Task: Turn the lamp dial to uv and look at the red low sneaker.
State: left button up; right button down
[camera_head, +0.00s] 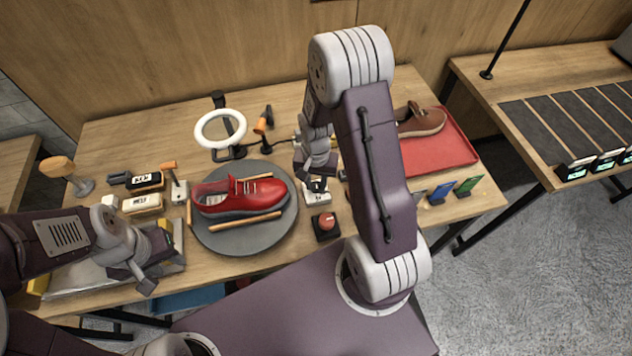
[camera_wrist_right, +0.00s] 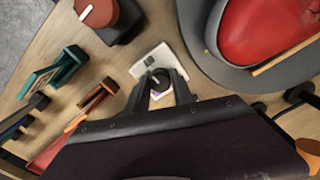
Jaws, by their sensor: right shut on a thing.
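The red low sneaker (camera_head: 240,193) sits on a round grey turntable (camera_head: 213,237), with wooden rods beside it; part of it shows in the right wrist view (camera_wrist_right: 262,30). A white ring lamp (camera_head: 219,114) stands behind it. The small white dial unit (camera_head: 317,198) lies right of the turntable; its dark dial (camera_wrist_right: 158,77) is between my right fingertips in the wrist view. My right gripper (camera_head: 318,184) is shut on this dial. The dial's setting is too small to read. My left gripper (camera_head: 148,277) hangs over the front left of the table; its jaw opening is unclear.
A black box with a red knob (camera_head: 326,222) stands close in front of the dial unit. A red tray (camera_head: 450,151) holds a brown shoe (camera_head: 421,121) at right. Small coloured cards (camera_head: 441,193) stand at front right. Brushes and blocks (camera_head: 143,204) crowd the left.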

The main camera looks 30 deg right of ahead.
jog(key=n+p, duration=0.1)
jog(key=n, duration=0.2)
jog(key=shift+n, duration=0.4)
jog(key=n, duration=0.3)
jog(key=shift+n+p, duration=0.35)
jog(key=shift+n, duration=0.05)
jog(key=n, duration=0.3)
jog(key=shift+n+p, duration=0.3)
jog(key=n, duration=0.3)
jog(key=shift+n, duration=0.3)
jog(key=n+p, duration=0.1)
jog(key=n, duration=0.3)
jog(key=shift+w+n, duration=0.1)
jog(key=shift+n, duration=2.1)
